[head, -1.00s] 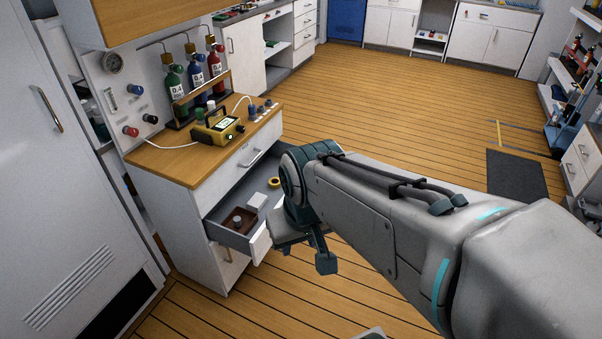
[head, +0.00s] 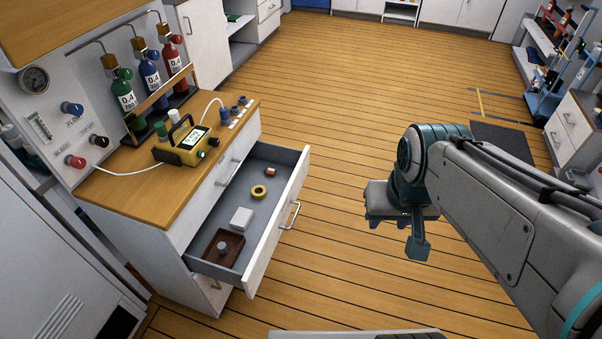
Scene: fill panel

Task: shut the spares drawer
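The spares drawer (head: 275,228) stands pulled out from the white cabinet below the wooden worktop. Its white front has a metal bar handle (head: 291,214).
A closed drawer (head: 222,183) sits just above the open one. On the worktop (head: 150,190) stand a yellow meter (head: 186,143) and gas bottles (head: 150,75). Bare wooden floor (head: 340,190) lies between the drawer and my gripper. A dark mat (head: 500,138) is farther right.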

